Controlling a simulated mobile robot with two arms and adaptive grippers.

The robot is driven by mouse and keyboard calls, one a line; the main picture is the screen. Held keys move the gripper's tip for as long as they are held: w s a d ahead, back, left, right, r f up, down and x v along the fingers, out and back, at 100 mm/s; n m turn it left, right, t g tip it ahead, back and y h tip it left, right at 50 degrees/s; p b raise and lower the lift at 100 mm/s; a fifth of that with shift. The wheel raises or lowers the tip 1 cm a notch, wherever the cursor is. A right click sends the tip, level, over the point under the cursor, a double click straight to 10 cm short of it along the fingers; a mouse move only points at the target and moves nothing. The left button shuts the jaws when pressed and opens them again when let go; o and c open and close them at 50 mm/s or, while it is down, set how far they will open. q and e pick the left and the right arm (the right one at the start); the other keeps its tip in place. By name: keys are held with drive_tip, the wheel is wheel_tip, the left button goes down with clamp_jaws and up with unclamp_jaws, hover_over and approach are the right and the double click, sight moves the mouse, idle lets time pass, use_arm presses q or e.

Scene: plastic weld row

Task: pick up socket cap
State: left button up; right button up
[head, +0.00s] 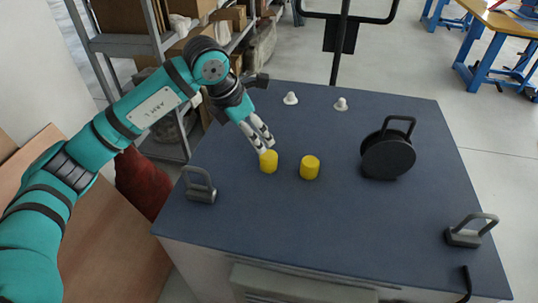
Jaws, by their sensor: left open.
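Two yellow cylindrical caps stand on the dark blue table top (330,235). The left yellow cap (269,163) is right below my left gripper (266,148). The right yellow cap (310,168) stands a short way to its right. My left gripper is open, pointing down, with its fingertips at the top of the left yellow cap. I cannot tell whether they touch it. Two small white pieces, the left one (290,98) and the right one (341,104), stand near the back edge. Which piece is the socket cap is not marked. My right gripper is not in view.
A black round part with a handle (388,153) stands to the right. Grey handled blocks sit at the left edge (200,187) and right edge (469,231). Shelves with boxes (125,18) stand behind left. The table's middle front is clear.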

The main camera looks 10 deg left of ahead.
sight(267, 155)
use_arm(q)
drive_tip(key=p+x, duration=0.1)
drive_tip(key=x, duration=0.6)
drive_tip(key=shift+w+d+f, duration=0.1)
drive_tip(key=shift+w+f, duration=0.05)
drive_tip(key=p+x, duration=0.2)
drive_tip(key=x, duration=0.2)
drive_tip(key=shift+d+f, duration=0.1)
drive_tip(key=shift+f, duration=0.1)
drive_tip(key=shift+w+d+f, duration=0.1)
drive_tip(key=shift+f, duration=0.2)
drive_tip(key=c, duration=1.1)
drive_tip(key=shift+c, duration=0.2)
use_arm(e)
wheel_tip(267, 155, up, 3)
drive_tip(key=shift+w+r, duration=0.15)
use_arm(q)
drive_tip(key=shift+r, duration=0.1)
